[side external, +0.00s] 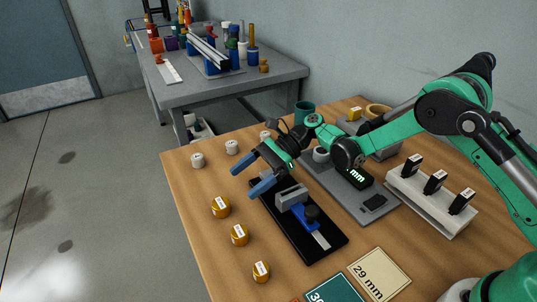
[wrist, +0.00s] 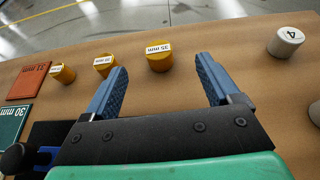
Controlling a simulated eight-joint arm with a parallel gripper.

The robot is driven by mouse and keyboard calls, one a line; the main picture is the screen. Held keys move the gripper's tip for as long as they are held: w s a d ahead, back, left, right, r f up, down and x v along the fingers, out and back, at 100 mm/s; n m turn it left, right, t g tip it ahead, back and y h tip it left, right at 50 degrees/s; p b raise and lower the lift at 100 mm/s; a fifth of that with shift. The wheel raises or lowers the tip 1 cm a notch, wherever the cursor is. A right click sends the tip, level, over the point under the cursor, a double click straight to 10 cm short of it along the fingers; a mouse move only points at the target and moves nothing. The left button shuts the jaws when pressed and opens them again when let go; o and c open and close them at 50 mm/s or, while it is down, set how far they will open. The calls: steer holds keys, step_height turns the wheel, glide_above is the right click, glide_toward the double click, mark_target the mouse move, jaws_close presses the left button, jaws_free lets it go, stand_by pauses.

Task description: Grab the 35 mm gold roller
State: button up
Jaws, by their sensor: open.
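Three gold rollers stand in a row near the table's left edge in the side view. The one labelled 35 mm (wrist: 158,57) stands just beyond and between my fingertips in the wrist view. By its place in the row, it is the rearmost gold roller (side external: 220,208) in the side view. The other two gold rollers (side external: 239,236) (side external: 261,272) stand nearer the front; their labels are hard to read. My gripper (side external: 251,178) has blue fingers spread apart, empty, above the table and short of the roller. It also shows in the wrist view (wrist: 162,72).
White rollers (side external: 197,160) stand behind the gold ones; one (wrist: 285,42) is marked 4. A black fixture with a blue slide (side external: 325,240) lies below and right of my gripper. Cards, including 29 mm (side external: 379,275), lie at the front. A grey scale (side external: 385,212) is further right.

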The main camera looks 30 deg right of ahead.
mark_target(220, 203)
steer(key=x, duration=0.7)
steer(key=shift+s+a+f, duration=0.15)
steer(key=shift+f, duration=0.15)
jaws_close()
